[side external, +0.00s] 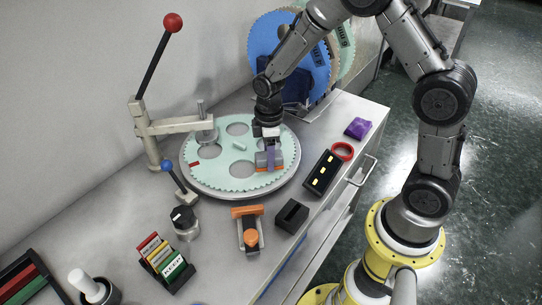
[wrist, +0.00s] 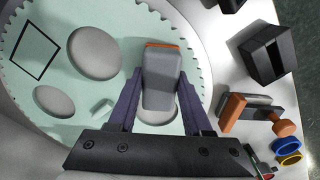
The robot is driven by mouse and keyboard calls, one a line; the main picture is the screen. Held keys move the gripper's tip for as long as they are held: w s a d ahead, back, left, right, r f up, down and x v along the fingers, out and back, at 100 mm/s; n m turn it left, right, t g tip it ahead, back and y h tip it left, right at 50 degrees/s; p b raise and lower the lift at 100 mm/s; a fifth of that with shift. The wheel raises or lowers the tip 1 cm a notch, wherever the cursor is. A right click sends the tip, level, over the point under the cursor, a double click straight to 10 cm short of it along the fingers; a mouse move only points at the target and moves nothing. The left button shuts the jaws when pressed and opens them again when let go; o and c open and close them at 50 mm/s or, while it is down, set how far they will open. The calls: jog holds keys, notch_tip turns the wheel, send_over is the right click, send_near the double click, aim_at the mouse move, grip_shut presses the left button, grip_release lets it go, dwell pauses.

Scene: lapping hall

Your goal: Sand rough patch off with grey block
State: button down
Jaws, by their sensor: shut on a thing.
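The grey block (wrist: 161,82) has an orange underside edge and is held between the two purple fingers of my gripper (wrist: 160,98). In the side view the block (side external: 262,160) is at the right part of the mint toothed disc (side external: 212,178), with my gripper (side external: 269,146) above it. The block is on or just above the disc; I cannot tell which. It partly covers a round hole in the disc. A black square outline (wrist: 34,23) is drawn on the disc at upper left in the wrist view. No rough texture can be made out.
A pale small bar (side external: 239,147) and a red piece (side external: 194,163) lie on the disc. A lever press arm (side external: 180,125) reaches over its left side. An orange-handled tool (side external: 249,232), black box (side external: 291,216), black tray (side external: 323,174) and red ring (side external: 343,151) stand nearby.

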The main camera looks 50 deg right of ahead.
aim_at(279, 171)
jog(key=s, duration=0.3)
jog(key=shift+s, duration=0.15)
notch_tip(279, 171, up, 8)
jog(key=shift+r, duration=0.15)
dwell(0.4)
dwell(0.5)
